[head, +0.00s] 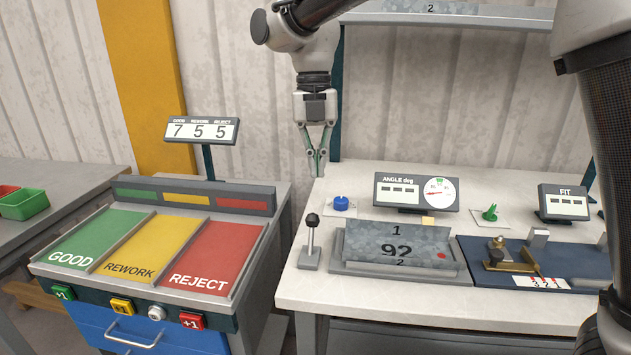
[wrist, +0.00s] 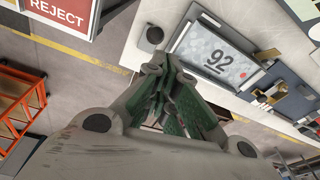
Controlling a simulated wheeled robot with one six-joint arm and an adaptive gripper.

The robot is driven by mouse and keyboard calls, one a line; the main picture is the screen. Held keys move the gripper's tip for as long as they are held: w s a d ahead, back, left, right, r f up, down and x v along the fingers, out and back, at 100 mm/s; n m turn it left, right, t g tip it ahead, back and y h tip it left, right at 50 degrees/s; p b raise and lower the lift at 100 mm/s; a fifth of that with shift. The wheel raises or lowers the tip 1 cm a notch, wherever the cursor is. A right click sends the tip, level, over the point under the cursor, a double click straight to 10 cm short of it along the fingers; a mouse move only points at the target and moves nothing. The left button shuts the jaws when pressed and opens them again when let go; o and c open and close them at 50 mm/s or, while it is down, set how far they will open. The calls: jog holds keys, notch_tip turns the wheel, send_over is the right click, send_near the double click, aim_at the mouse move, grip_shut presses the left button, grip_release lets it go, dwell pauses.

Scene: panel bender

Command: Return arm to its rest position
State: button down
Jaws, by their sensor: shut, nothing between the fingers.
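My gripper (head: 317,172) hangs from my arm with its fingers pointing down, above the left end of the white worktable (head: 420,293). It is shut and empty, and its fingertips meet. In the wrist view my gripper (wrist: 170,75) also has its fingers together with nothing between them. It touches nothing that I can see. My arm reaches in from the upper right in the head view.
A bent metal panel marked 92 (head: 398,246) sits on the worktable. A lever (head: 311,240) stands left of it. A blue fixture (head: 530,265) lies right. The sorting stand (head: 155,250) and counter display (head: 202,130) are left. Orange rack (wrist: 18,100) stands on the floor.

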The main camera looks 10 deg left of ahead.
jog(key=shift+w+r, duration=0.15)
jog(key=shift+w, duration=0.15)
jog(key=s+d+f+m+t+y, duration=0.1)
jog(key=s+d+m, duration=0.1)
jog(key=d+m, duration=0.95)
jog(key=s+d+f+m+t, duration=0.1)
jog(key=s+d+m, duration=0.1)
jog(key=d+m, duration=1)
jog(key=s+d+r+m+t, duration=0.1)
jog(key=s+d+m+t, duration=0.1)
jog(key=s+d+m, duration=0.5)
jog(key=s+d+r+m+t, duration=0.1)
jog(key=s+d+m, duration=0.5)
jog(key=d, duration=0.6)
jog(key=shift+s+d+m+t, duration=0.3)
jog(key=shift+s+m+t, duration=0.05)
jog(key=shift+m+t, duration=0.2)
